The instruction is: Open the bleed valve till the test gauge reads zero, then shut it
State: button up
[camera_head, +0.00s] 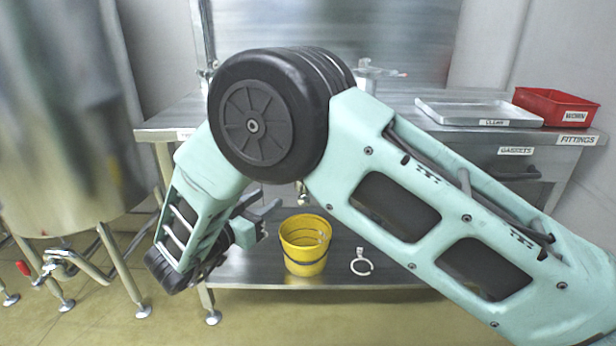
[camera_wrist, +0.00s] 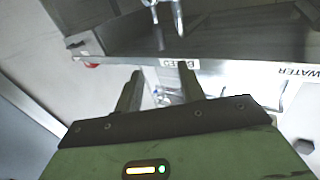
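My gripper (camera_head: 262,220) hangs below the worktop's front edge, left of the yellow bucket, in the head view. In the wrist view its two fingers (camera_wrist: 160,82) are apart, with no object clearly held between them. A small fitting (camera_head: 302,193) hangs under the worktop above the bucket in the head view. I cannot make out a gauge; my arm hides much of the worktop.
The yellow bucket (camera_head: 305,262) and a white ring (camera_head: 361,265) are on the lower shelf (camera_head: 400,278). A metal tray (camera_head: 450,108) and red bin (camera_head: 556,104) stand on the worktop's right. A steel vessel (camera_head: 60,180) stands at left.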

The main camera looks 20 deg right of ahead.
jog(key=b+x, duration=0.1)
jog(key=x, duration=1.5)
jog(key=shift+w+r+b, duration=0.1)
jog(key=shift+b, duration=0.25)
jog(key=shift+c, duration=0.2)
grip_shut()
